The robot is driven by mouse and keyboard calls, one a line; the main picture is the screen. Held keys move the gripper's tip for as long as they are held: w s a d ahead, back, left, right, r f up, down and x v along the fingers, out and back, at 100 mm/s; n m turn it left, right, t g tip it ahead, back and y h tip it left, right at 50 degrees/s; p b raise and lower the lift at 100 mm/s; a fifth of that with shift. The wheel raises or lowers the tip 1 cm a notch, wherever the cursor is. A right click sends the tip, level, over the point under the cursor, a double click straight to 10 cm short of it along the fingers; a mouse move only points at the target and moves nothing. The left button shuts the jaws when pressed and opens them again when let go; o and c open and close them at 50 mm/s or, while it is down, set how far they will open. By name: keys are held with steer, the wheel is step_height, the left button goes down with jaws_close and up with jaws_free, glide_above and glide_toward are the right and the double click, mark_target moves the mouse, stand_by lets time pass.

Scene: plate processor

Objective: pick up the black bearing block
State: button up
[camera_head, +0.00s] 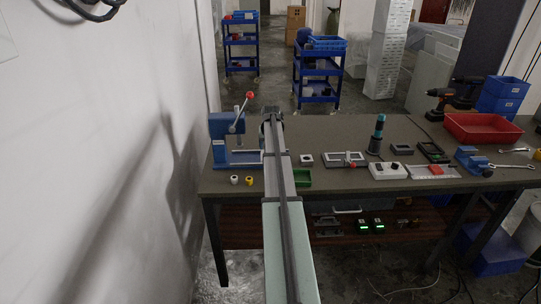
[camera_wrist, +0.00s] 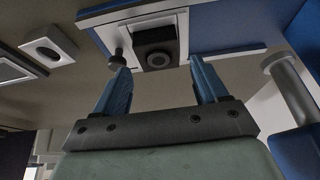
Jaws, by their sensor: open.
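The black bearing block (camera_wrist: 157,40) shows in the wrist view as a dark square body with a round bore, at the top middle. It appears to sit on or against a pale plate (camera_wrist: 122,22). My gripper (camera_wrist: 160,66) has two blue fingers spread apart, with nothing held between them. The block lies in line with the gap, just beyond the fingertips; I cannot tell the exact distance. In the head view my arm reaches over the table to the right side of the blue press (camera_head: 219,128), and I cannot make out the block there.
A white block with a hole (camera_wrist: 47,50) lies to the left in the wrist view. The press's grey column (camera_wrist: 290,88) stands close on the right. On the table (camera_head: 400,137) are a green tray (camera_head: 303,178), a dark cylinder (camera_head: 377,135) and a red bin (camera_head: 482,128).

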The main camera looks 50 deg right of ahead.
steer(key=x, duration=0.4)
steer(key=shift+d+f, duration=0.15)
steer(key=shift+f, duration=0.15)
steer(key=c, duration=0.9)
steer(key=shift+c, duration=0.2)
